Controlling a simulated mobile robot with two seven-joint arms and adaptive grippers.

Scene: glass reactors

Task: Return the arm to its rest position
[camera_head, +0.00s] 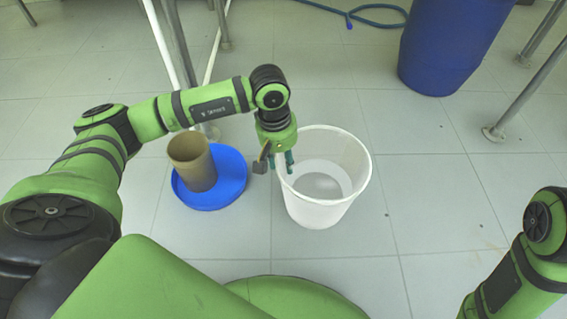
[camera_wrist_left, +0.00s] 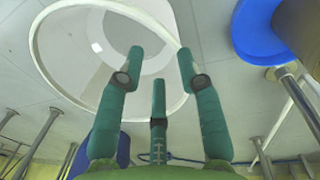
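My left arm reaches out from the left in the head view. Its gripper (camera_head: 283,164) is at the left rim of a white bucket (camera_head: 315,212) on the floor. In the left wrist view the left gripper's (camera_wrist_left: 160,60) green fingers are spread apart with nothing between them, and the white bucket (camera_wrist_left: 50,75) fills the picture behind them. The bucket stands upright, with a pale, round shape visible inside. Whether the fingers touch the rim I cannot tell. My right arm shows only in part at the lower right; its gripper is out of view.
A brown cylinder (camera_head: 192,165) stands on a blue round tray (camera_head: 233,188) left of the bucket. A large blue barrel (camera_head: 445,45) stands at the back right, near metal legs (camera_head: 530,90). A blue hose (camera_head: 375,18) lies at the back. Tiled floor right of the bucket is clear.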

